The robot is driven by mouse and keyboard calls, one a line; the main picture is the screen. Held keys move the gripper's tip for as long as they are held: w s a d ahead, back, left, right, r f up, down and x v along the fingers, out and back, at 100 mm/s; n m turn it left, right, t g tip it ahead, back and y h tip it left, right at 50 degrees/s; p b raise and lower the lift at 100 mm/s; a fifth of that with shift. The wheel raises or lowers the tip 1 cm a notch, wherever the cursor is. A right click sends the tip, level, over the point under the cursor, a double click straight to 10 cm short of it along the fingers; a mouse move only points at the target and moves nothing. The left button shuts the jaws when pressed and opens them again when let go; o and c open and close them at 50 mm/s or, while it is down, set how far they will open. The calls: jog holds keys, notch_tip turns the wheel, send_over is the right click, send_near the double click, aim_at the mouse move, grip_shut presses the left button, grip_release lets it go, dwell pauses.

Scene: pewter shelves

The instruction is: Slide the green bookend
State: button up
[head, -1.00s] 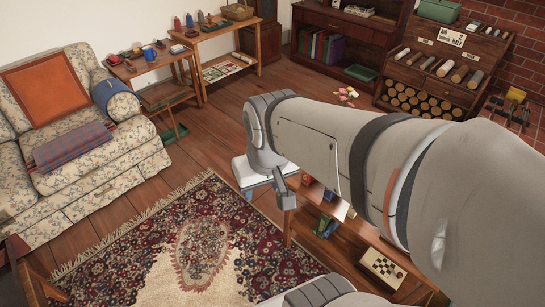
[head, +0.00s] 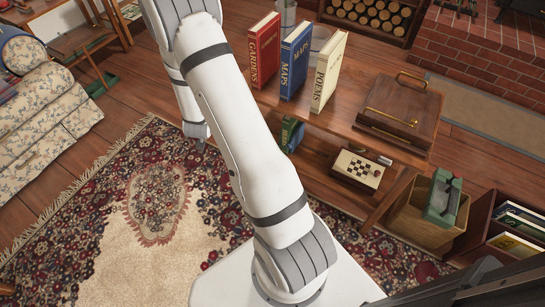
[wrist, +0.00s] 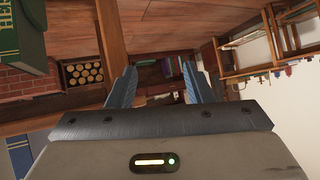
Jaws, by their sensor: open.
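My gripper (wrist: 157,84) is open in the wrist view, with two blue fingers apart and nothing between them. In the head view my arm bends over and its end hangs at the left of the table, partly hidden. A green book (head: 291,135) stands on the lower shelf. In the wrist view a green book (wrist: 20,38) shows at the upper left edge, clear of the fingers.
The wooden table (head: 345,135) bears a red book (head: 264,50), a blue book (head: 295,60), a cream book (head: 328,72) and a wooden box (head: 400,113). The patterned rug (head: 140,215) is clear at the left.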

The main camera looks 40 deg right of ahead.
jog(key=s+d+f+g+h+b, duration=0.1)
jog(key=s+d+f+h+b, duration=0.25)
jog(key=f, duration=0.55)
jog(key=s+d+f+m+h+b, duration=0.1)
jog(key=s+d+f+h+b, duration=0.3)
jog(key=f, duration=0.5)
jog(key=s+d+f+g+h+b, duration=0.1)
jog(key=s+d+f+h+b, duration=0.25)
jog(key=s+f, duration=0.4)
jog(key=shift+y, duration=0.5)
jog(key=w+d+b, duration=0.1)
jog(key=d, duration=0.1)
jog(key=w+d, duration=0.2)
jog(key=w+d+f+b, duration=0.1)
jog(key=d, duration=0.1)
jog(key=shift+w+b, duration=0.35)
jog(key=shift+c, duration=0.5)
jog(key=shift+a, duration=0.1)
grip_shut()
